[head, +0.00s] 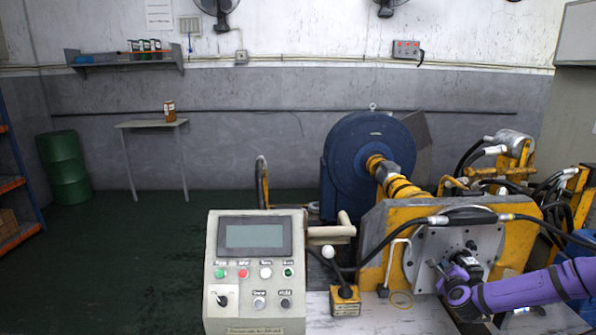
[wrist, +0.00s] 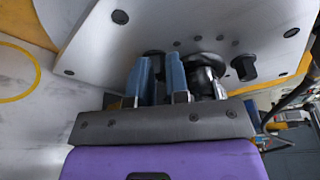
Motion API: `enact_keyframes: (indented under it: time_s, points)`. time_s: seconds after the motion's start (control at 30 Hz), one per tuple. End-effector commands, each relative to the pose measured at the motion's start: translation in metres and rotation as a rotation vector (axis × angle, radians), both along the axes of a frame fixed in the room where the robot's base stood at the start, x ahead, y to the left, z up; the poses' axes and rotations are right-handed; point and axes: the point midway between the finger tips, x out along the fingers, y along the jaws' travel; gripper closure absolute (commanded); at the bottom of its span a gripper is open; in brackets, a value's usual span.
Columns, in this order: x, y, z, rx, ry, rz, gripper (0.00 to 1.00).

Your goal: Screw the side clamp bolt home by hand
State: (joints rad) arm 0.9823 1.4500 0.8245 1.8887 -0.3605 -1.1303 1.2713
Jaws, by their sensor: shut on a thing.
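My gripper (wrist: 160,66) is at the light metal plate (wrist: 100,55), its two blue fingers close together and pointing at the plate. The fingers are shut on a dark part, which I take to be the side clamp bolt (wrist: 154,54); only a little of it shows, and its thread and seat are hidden. Just right of the fingers is a shiny dark round part (wrist: 203,72), with a black knob-like piece (wrist: 245,67) beyond it. In the head view my purple wrist is low at the right, in front of the plate (head: 421,243), and the bolt cannot be made out.
The plate is on a yellow frame (head: 376,228) with black hoses arching over it. A control box (head: 254,275) and a lever on a yellow base (head: 345,300) stand left of my gripper. A blue round housing (head: 352,150) is behind. Open floor lies at the left.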

Motion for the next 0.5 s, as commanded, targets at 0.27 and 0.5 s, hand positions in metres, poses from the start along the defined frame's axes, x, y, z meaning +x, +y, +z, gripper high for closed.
enact_keyframes:
  time_s: [0.27,0.5]
  points:
    - [-0.010,0.001,0.013,-0.008,-0.027,0.003,1.00]
    - [-0.036,0.000,0.010,-0.003,-0.019,0.002,1.00]
